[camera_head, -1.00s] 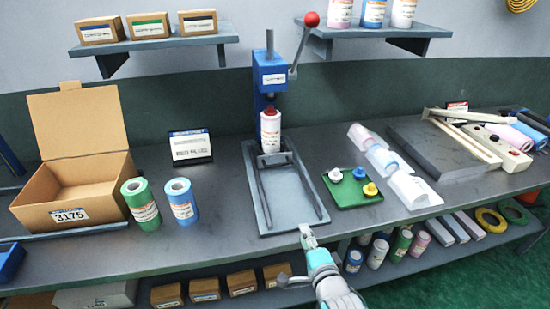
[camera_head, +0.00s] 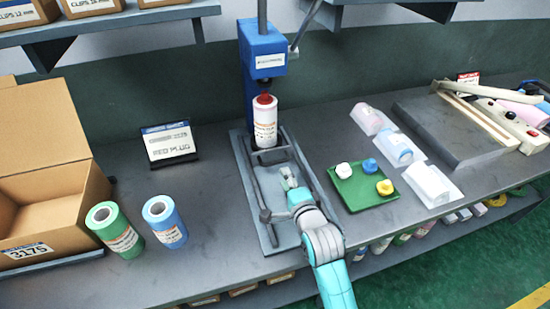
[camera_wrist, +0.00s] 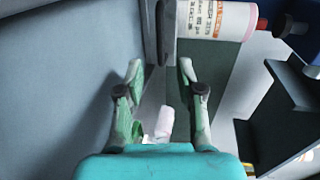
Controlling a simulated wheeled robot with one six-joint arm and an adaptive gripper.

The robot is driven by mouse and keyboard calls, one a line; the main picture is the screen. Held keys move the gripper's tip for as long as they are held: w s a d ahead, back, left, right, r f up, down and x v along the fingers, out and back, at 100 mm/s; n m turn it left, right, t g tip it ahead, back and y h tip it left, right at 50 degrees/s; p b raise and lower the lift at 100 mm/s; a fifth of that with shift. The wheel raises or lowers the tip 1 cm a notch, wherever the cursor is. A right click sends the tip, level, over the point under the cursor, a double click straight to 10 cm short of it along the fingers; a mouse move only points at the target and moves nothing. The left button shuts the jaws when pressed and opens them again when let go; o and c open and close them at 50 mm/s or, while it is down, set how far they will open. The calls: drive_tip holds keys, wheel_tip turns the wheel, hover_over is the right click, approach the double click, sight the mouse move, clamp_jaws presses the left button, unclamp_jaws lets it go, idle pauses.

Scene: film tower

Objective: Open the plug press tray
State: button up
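The plug press (camera_head: 264,50) is a blue column with a lever, standing on a grey base plate (camera_head: 262,240). Its tray (camera_head: 266,156) is a dark frame with two side rails, low on the plate under the press head. A white roll (camera_head: 265,125) with a red plug on top stands upright at the tray's back end. My gripper (camera_head: 288,178) is over the plate, in front of the roll and between the rails. In the wrist view my gripper (camera_wrist: 161,72) has its fingers apart with nothing clearly held. The roll (camera_wrist: 215,20) and a dark bar (camera_wrist: 166,20) lie beyond the fingertips. Contact cannot be told.
A green tray (camera_head: 357,188) with coloured plugs sits to the right. A green roll (camera_head: 115,230) and a blue roll (camera_head: 165,222) stand left, beside a cardboard box (camera_head: 45,200). A sign (camera_head: 169,143) stands behind them.

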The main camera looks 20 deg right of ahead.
sight(277, 163)
drive_tip(key=x, duration=0.9)
drive_tip(key=shift+w, duration=0.2)
clamp_jaws()
